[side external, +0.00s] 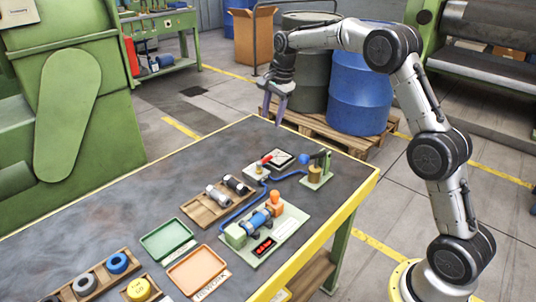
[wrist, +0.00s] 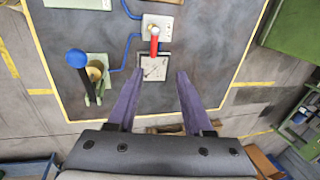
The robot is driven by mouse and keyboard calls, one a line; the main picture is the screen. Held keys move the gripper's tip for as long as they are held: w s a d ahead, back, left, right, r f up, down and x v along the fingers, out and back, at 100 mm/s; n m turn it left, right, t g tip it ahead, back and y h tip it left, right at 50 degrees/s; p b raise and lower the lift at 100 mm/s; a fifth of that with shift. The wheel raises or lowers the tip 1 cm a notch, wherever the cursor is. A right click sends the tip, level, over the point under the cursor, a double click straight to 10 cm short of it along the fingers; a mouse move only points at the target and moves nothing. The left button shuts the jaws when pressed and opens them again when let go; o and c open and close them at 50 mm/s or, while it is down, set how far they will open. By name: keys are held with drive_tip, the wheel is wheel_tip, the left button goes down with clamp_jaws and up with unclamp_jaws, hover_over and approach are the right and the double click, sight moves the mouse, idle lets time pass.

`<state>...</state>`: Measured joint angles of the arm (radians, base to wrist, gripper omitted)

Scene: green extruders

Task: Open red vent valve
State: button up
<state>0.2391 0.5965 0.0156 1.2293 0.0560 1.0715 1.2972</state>
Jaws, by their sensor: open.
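The red vent valve handle (side external: 267,158) sits on a small pale block (side external: 254,172) near the far end of the table. In the wrist view, the red handle (wrist: 154,42) points down the picture from the pale block (wrist: 158,22) toward a black-framed card (wrist: 152,68). My gripper (side external: 272,118) is raised above the far table edge, fingers pointing down, clear of the handle. In the wrist view, my gripper (wrist: 160,74) is open and empty, with its two purple fingers apart. The handle appears beyond the fingertips, roughly between them and slightly left.
A hand pump with a blue ball knob (side external: 303,158) and brass cylinder (side external: 315,173) stands beside the valve. A blue hose (side external: 240,208) runs to a green-and-blue assembly (side external: 257,222). Wooden racks, a green tray (side external: 166,238) and an orange tray (side external: 198,272) lie nearer.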

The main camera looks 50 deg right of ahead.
sight(267, 157)
drive_tip(key=x, duration=1)
drive_tip(key=s+x, duration=0.1)
drive_tip(key=x, duration=0.5)
drive_tip(key=shift+s+d+f, duration=0.1)
drive_tip(key=shift+d, duration=0.3)
drive_tip(key=shift+c, duration=0.2)
clamp_jaws()
